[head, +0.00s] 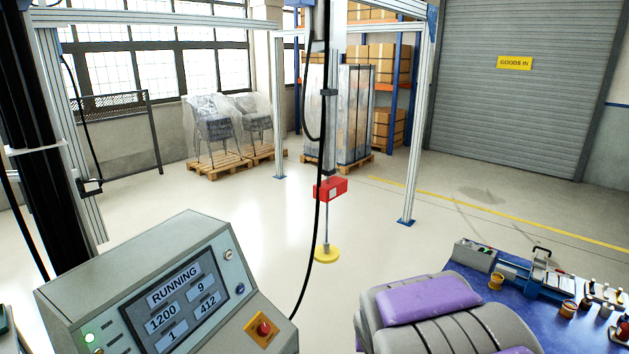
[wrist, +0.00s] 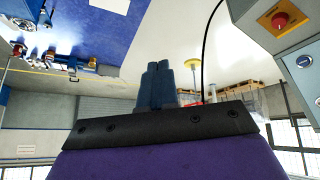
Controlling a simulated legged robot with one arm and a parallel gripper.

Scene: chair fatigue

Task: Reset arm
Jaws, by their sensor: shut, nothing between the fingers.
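My gripper (wrist: 158,65) shows in the wrist view as two dark blue fingers side by side, shut together with nothing between them. They stand out from a black plate above a purple housing. The wrist view is upside down, with the floor at the top and windows at the bottom. The fingers point over open floor, apart from any object. My gripper's fingers do not show in the head view.
A grey console (head: 180,290) reading RUNNING stands at left. A red block (head: 330,188) on a rod with a yellow disc (head: 327,254) hangs inside an aluminium frame (head: 417,130). A blue bench (head: 525,290) with tools is at right. Wrapped chairs (head: 210,125) stand behind. Middle floor is clear.

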